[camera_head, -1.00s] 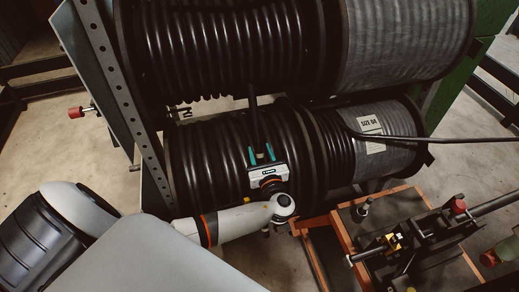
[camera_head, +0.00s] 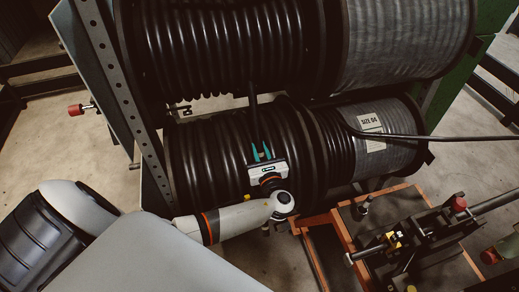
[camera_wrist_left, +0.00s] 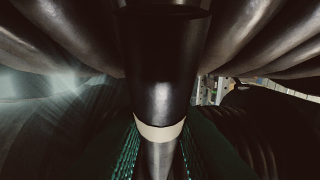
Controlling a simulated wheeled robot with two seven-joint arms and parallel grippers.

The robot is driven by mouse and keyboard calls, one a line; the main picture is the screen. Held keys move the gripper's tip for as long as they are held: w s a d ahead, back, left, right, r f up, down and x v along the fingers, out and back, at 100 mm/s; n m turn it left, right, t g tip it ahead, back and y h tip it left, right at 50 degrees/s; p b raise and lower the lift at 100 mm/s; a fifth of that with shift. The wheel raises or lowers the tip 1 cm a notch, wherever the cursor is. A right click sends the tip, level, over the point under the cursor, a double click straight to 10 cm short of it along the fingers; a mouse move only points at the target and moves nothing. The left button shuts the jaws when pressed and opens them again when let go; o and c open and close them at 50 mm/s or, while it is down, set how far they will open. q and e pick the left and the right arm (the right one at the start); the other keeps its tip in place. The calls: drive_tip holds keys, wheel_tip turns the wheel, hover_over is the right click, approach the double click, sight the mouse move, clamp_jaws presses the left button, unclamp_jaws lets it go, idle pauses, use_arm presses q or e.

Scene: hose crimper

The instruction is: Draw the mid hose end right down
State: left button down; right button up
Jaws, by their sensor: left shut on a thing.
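The mid hose end (camera_head: 252,108) is a black hose that hangs down between the upper and lower reels in the head view. In the left wrist view the black hose end (camera_wrist_left: 160,70) fills the middle, with a pale band around its lower part. My left gripper (camera_head: 262,152) is in front of the lower reel, its teal fingers pointing up. In the left wrist view its green-lit fingers (camera_wrist_left: 158,155) are shut on the hose just below the pale band. The fingers hide part of the hose end. My right gripper is not in view.
The upper reel (camera_head: 230,45) and lower reel (camera_head: 205,160) carry wound black hose. Another hose (camera_head: 450,138) runs right from the lower reel, beside a "SIZE 04" label (camera_head: 371,133). A bench with an orange frame (camera_head: 345,235) and a clamp device stands at lower right.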

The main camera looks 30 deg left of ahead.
use_arm(q)
drive_tip(key=shift+s+d+f+h, duration=0.15)
drive_tip(key=shift+s+d+f, duration=0.1)
drive_tip(key=shift+f, duration=0.35)
drive_tip(key=shift+s+d+f+h, duration=0.15)
drive_tip(key=shift+s+d+f, duration=0.05)
drive_tip(key=shift+f, duration=0.4)
drive_tip(key=c, duration=1.7)
unclamp_jaws()
drive_tip(key=shift+w+r, duration=0.15)
drive_tip(key=shift+w, duration=0.05)
drive_tip(key=o, duration=0.4)
drive_tip(key=shift+s+a+r, duration=0.1)
drive_tip(key=shift+o, duration=0.2)
drive_tip(key=b+v, duration=0.1)
drive_tip(key=v, duration=1.1)
